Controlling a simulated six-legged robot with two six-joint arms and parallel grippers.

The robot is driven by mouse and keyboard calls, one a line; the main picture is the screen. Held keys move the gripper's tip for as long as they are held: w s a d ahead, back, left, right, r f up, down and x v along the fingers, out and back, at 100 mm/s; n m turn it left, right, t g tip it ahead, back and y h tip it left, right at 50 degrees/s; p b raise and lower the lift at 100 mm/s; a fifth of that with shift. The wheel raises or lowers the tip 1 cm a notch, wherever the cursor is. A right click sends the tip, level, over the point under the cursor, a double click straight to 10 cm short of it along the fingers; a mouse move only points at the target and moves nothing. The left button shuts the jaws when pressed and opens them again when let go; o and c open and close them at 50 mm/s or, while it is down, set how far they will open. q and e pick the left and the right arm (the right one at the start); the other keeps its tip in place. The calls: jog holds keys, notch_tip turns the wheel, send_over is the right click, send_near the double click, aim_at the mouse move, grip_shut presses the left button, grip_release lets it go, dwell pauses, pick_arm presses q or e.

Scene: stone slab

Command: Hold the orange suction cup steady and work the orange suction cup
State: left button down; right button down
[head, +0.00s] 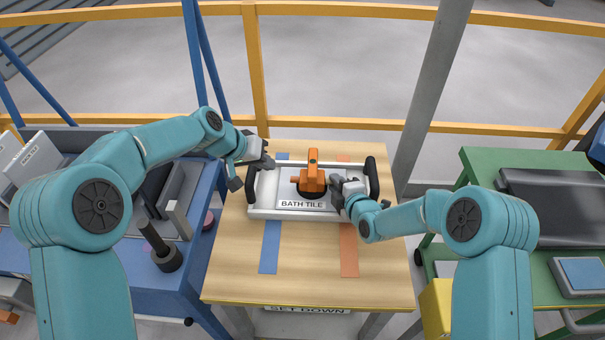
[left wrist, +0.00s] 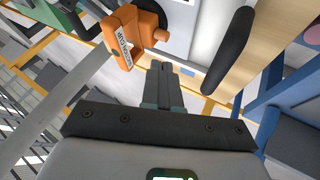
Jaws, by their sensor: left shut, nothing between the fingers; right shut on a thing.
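The orange suction cup (head: 311,172) stands upright, its dark round base on the labelled bath tile (head: 290,204) in a white tray (head: 262,214). In the left wrist view the orange suction cup (left wrist: 124,35) shows at the upper left, with printed lettering on its side. My left gripper (head: 266,162) is shut and empty, near the tray's left black handle and left of the cup. Its closed fingers (left wrist: 166,70) point toward the cup and the handle (left wrist: 231,50). My right gripper (head: 338,186) is shut at the cup's right side; its fingers hide the exact contact.
The wooden table (head: 225,280) has a blue strip (head: 270,247) and an orange strip (head: 348,250) and is otherwise clear in front. A blue bench (head: 100,262) stands left, a green cart (head: 480,165) right. Yellow railings (head: 330,121) run behind.

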pick_arm(q)
jog(key=v, duration=1.1)
jog(key=shift+r, duration=0.15)
jog(key=shift+s+a, duration=0.1)
pick_arm(e)
jog(key=c, duration=0.9)
grip_release()
jog(key=shift+s, duration=0.1)
jog(key=v, duration=1.2)
